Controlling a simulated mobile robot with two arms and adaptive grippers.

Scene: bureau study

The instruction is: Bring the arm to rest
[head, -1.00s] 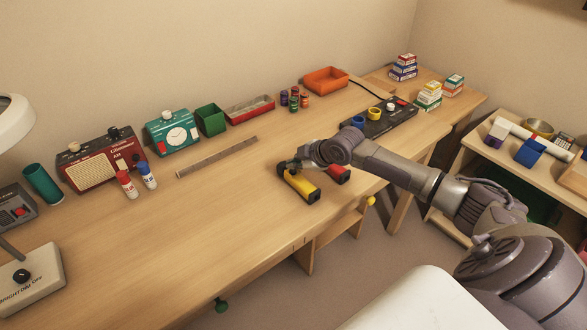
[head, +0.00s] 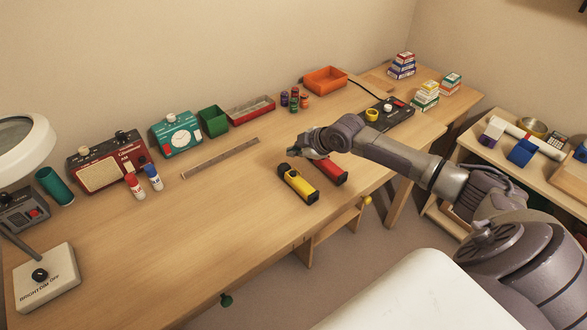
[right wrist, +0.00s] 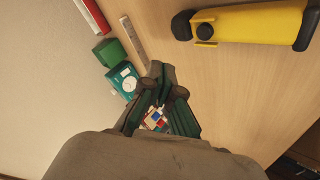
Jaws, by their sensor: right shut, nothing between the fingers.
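My right arm reaches in from the right in the head view. Its gripper (head: 309,150) is shut and empty, held above the desk (head: 230,220) just behind a yellow and black tool (head: 298,184) and a red and black one (head: 330,171), which lie side by side. In the right wrist view the gripper (right wrist: 160,112) shows at the middle, and the yellow tool (right wrist: 250,22) lies at the upper right, apart from the fingers. My left gripper is in neither view.
Along the wall stand a red radio (head: 108,165), a teal timer (head: 176,136), a green bin (head: 213,121), a red tray (head: 251,110) and an orange tray (head: 325,80). A wooden ruler (head: 220,158) lies before them. A lamp (head: 42,280) stands at left.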

